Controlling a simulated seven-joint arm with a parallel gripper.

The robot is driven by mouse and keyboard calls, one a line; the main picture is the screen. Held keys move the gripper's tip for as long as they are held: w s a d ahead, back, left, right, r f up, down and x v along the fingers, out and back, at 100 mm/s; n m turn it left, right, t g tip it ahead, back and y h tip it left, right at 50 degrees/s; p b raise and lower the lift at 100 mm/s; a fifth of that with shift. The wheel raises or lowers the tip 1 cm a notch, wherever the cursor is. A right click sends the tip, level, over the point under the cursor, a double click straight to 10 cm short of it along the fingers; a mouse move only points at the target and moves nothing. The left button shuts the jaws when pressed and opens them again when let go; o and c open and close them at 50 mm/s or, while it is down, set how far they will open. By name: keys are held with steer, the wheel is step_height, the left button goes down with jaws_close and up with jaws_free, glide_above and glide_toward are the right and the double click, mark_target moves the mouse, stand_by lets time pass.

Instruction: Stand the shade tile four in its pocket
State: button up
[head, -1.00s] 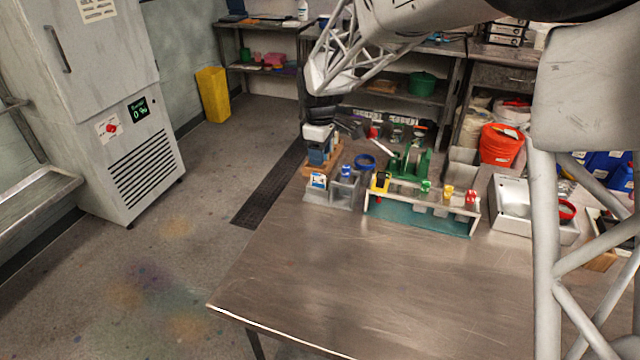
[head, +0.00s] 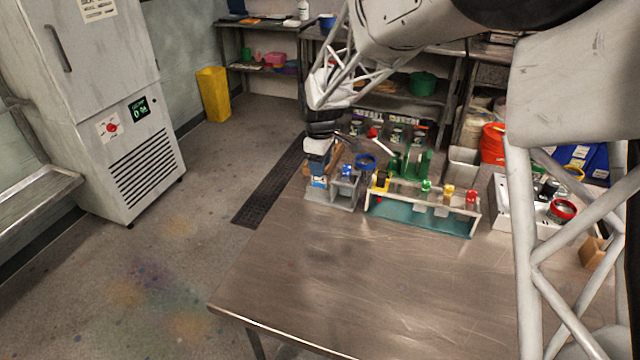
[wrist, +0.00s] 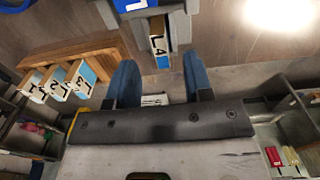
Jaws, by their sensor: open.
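Shade tile four (wrist: 158,45), a thin tile marked L4 with a blue end, is at the grey holder (wrist: 181,30), between its walls in the wrist view. How deep it sits I cannot tell. In the head view the tile (head: 319,182) shows as a small blue and white patch at the left end of the grey holder (head: 343,196). My gripper (wrist: 156,62) is open, its two blue fingers apart on either side of the tile's near end; no contact shows. In the head view my gripper (head: 317,168) hangs just above the tile.
A wooden rack (wrist: 105,55) beside the holder carries tiles L1, L2 and L3 (wrist: 78,78). A teal and white rack (head: 420,213) with coloured-top items stands right of the holder, a green stand (head: 410,163) behind it. The table's front (head: 350,285) is clear.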

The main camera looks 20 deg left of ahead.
steer(key=shift+f, duration=2)
steer(key=shift+c, duration=0.5)
jaws_close()
steer(key=shift+r, duration=0.15)
step_height(320, 180, up, 18)
